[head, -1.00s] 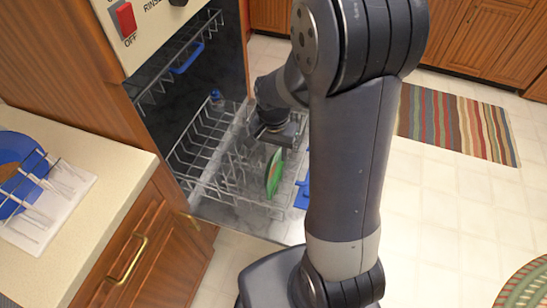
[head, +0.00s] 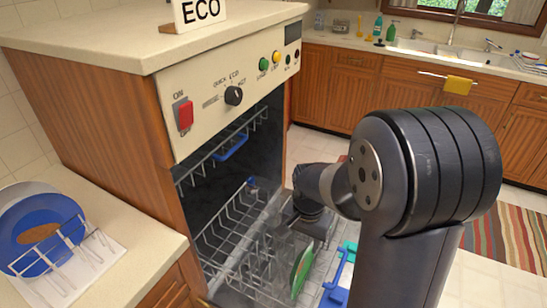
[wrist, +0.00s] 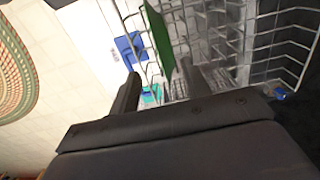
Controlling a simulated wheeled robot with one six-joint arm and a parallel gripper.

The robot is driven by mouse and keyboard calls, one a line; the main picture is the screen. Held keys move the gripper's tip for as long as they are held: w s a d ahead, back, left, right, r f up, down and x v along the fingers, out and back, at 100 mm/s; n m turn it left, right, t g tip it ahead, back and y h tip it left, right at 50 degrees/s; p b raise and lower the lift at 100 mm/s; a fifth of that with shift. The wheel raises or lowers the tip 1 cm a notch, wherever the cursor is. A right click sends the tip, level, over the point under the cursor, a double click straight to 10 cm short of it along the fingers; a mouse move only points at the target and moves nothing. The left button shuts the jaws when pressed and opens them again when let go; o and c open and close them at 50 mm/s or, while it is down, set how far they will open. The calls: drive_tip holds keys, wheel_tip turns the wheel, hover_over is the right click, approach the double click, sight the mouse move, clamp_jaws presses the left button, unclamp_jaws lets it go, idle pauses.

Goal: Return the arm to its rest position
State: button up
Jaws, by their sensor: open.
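My arm (head: 410,200) fills the right of the head view, bent at a large dark joint, with its forearm reaching left over the pulled-out dishwasher rack (head: 232,228). My gripper (wrist: 163,82) is open, with nothing seen between its fingers. It hangs over the rack, close to a green plate (head: 302,268) standing on edge there. In the wrist view the green plate (wrist: 158,35) is just beyond the fingers. The arm partly hides the rack's right side in the head view.
The dishwasher's control panel (head: 235,95) is above the rack, with an upper rack (head: 222,150) inside. Blue items (head: 338,285) lie right of the plate. A counter (head: 130,225) with blue plates in a drainer is at left. Open floor (head: 500,280) is at right.

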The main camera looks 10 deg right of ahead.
sight(303, 256)
wheel_tip(303, 256, down, 10)
drive_tip(key=shift+r+b, duration=0.2)
drive_tip(key=shift+b, duration=0.2)
drive_tip(key=shift+r+p, duration=0.5)
drive_tip(key=shift+p, duration=0.05)
drive_tip(key=shift+r+p, duration=0.7)
drive_tip(key=shift+r, duration=0.2)
drive_tip(key=shift+f, duration=0.1)
